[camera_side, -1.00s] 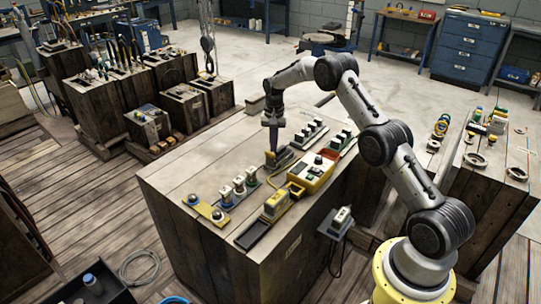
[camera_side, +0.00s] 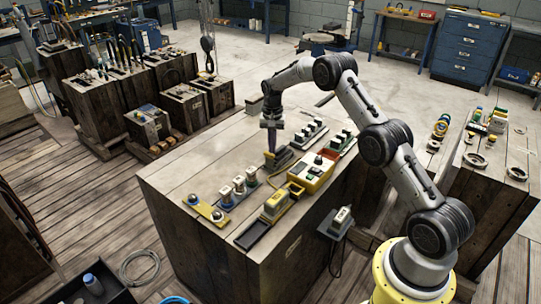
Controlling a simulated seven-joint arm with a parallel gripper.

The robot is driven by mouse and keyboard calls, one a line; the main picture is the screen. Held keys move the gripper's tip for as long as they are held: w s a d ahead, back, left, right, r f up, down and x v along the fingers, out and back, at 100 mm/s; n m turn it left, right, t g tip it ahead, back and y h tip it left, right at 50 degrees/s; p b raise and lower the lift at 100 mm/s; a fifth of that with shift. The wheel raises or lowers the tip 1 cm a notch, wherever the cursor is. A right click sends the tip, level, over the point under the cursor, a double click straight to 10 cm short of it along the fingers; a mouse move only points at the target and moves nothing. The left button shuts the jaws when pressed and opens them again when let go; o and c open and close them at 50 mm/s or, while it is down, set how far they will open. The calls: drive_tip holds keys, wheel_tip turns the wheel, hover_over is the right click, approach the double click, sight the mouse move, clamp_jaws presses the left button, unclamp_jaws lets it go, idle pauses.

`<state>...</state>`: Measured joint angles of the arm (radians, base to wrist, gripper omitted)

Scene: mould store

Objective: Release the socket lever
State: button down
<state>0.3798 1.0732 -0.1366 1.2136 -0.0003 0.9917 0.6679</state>
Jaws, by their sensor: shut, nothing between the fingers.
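My gripper (camera_side: 270,152) points straight down over the wooden crate top. It is shut, with nothing seen between its fingers. Its tips are at the left end of a small dark block (camera_side: 285,156), which looks like the socket. I cannot tell whether they touch it. The socket lever cannot be made out at this size; the fingers may hide it.
A yellow box (camera_side: 312,172) with a red end stands right of the block. Pale switch rows (camera_side: 310,133) lie behind. The crate's left top is bare.

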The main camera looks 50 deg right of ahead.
drive_tip(key=shift+a+f, duration=0.15)
drive_tip(key=shift+a, duration=0.35)
drive_tip(key=shift+a+f, duration=0.15)
drive_tip(key=shift+a, duration=0.6)
drive_tip(key=shift+d, duration=0.15)
drive_tip(key=shift+d+r, duration=0.2)
drive_tip(key=shift+d, duration=0.3)
drive_tip(key=shift+r, duration=3.45)
